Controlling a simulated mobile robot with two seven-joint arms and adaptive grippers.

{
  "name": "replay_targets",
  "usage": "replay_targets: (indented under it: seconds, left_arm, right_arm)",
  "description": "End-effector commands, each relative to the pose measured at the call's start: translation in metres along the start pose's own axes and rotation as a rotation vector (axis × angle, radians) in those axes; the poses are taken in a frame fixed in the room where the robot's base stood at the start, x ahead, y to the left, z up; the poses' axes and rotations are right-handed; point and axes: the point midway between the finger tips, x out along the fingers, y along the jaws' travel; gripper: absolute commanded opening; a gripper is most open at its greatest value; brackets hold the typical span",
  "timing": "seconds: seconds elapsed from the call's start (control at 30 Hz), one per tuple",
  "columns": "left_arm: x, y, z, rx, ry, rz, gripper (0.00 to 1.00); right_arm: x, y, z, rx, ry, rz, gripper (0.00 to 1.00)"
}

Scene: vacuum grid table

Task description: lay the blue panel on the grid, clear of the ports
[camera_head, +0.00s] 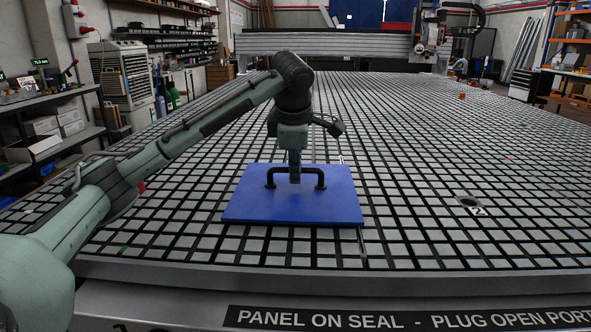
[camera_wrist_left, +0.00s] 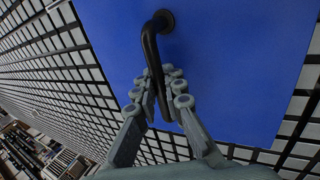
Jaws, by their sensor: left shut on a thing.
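The blue panel (camera_head: 292,207) is a flat board with a black bar handle (camera_head: 272,178) on top. In the head view it is over the near middle of the grid table (camera_head: 430,190); I cannot tell whether it touches the grid. My left gripper (camera_head: 295,179) comes down from above and is shut on the middle of the handle. In the left wrist view the fingers (camera_wrist_left: 160,100) close around the black handle (camera_wrist_left: 152,45) with the blue panel (camera_wrist_left: 230,60) behind. A port (camera_head: 469,202) marked 2 shows as a dark round hole to the right, apart from the panel.
A lettered strip (camera_head: 420,318) runs along the table's front edge. A small orange thing (camera_head: 462,97) lies far back on the grid. A gantry beam (camera_head: 330,42) crosses the far end. The grid right of the panel is largely bare.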

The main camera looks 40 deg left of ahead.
Motion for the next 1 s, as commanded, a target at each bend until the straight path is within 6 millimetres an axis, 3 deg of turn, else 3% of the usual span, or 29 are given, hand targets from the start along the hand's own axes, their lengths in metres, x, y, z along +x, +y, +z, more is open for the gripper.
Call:
replay_targets:
  seconds: [0.43, 0.5, 0.67, 1.0]
  left_arm:
    - [0.0068, -0.0028, 0.0002, -0.001, -0.002, 0.003, 0.00]
    - [0.0064, -0.0025, 0.0002, -0.001, -0.002, 0.003, 0.16]
    - [0.0069, -0.0030, 0.0002, -0.001, -0.001, 0.002, 0.34]
    - [0.0052, -0.0040, 0.0004, 0.001, 0.000, -0.001, 0.34]
  right_arm:
    - [0.0026, -0.0005, 0.0006, 0.000, 0.000, 0.000, 0.40]
    - [0.0022, -0.0004, 0.0005, 0.000, 0.000, 0.000, 0.40]
    - [0.0023, -0.0004, 0.0006, 0.000, 0.000, 0.000, 0.40]
    - [0.0025, -0.0004, 0.0006, 0.000, 0.000, 0.000, 0.40]
